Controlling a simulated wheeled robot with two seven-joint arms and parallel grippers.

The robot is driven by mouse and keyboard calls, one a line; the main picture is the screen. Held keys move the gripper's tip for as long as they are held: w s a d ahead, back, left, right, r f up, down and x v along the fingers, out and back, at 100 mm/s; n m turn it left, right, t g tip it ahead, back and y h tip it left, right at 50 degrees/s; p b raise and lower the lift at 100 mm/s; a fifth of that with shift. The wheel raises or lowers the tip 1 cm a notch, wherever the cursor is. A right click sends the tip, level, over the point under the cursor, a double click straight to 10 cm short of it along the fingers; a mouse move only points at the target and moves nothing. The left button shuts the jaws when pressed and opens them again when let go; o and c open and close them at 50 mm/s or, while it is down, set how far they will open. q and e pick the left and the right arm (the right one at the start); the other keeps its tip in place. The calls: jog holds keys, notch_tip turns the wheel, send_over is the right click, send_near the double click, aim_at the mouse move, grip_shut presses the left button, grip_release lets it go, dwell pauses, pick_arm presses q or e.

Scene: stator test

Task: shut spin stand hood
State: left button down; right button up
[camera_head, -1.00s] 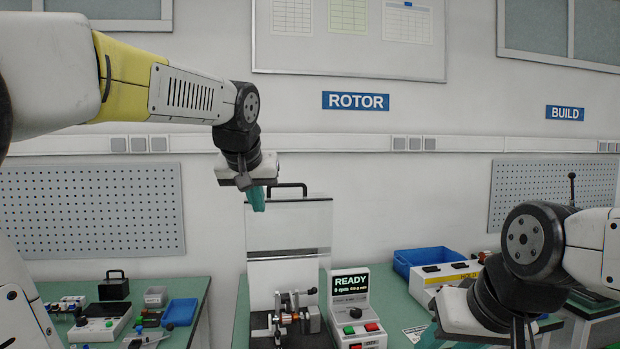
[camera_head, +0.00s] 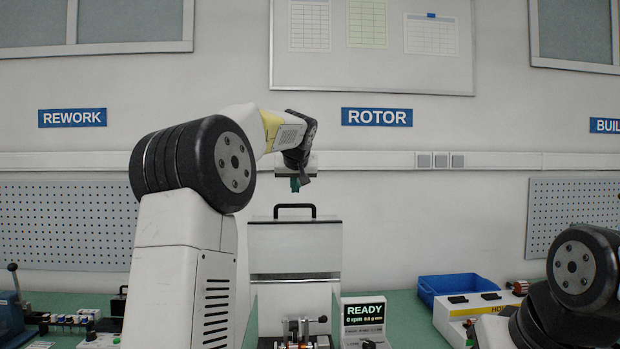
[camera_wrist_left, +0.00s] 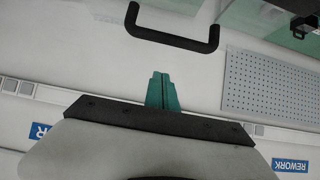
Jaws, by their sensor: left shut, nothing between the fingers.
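The spin stand hood (camera_head: 294,240) stands raised and upright behind the stand, a pale panel with a black bar handle (camera_head: 295,208) along its top edge. The small rotor fixture (camera_head: 298,328) of the stand shows below it at the bottom edge. My left gripper (camera_head: 295,184) has teal fingers, shut and empty, pointing down just above the handle in the picture. In the left wrist view the shut fingers (camera_wrist_left: 162,92) are apart from the handle (camera_wrist_left: 172,40), with a visible gap. My right gripper is below the frame; only part of its arm shows at lower right.
The stand's display unit (camera_head: 363,322), reading READY, stands right of the hood. A blue bin (camera_head: 462,287) and a white-and-yellow box (camera_head: 470,305) are further right. Small parts lie at the lower left. The wall is behind the hood.

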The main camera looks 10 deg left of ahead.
pick_arm(q)
jog(key=shift+w+a+f, duration=0.1)
jog(key=shift+w+f, duration=0.2)
jog(key=shift+f, duration=0.25)
jog(key=shift+s+d+f, duration=0.15)
jog(key=shift+s+f, duration=0.1)
jog(key=shift+s, duration=0.25)
jog(key=shift+s+d+f, duration=0.15)
jog(key=shift+s+f, duration=0.1)
jog(key=shift+s, duration=0.25)
jog(key=shift+s+d+f, duration=0.1)
jog(key=shift+s+f, duration=0.35)
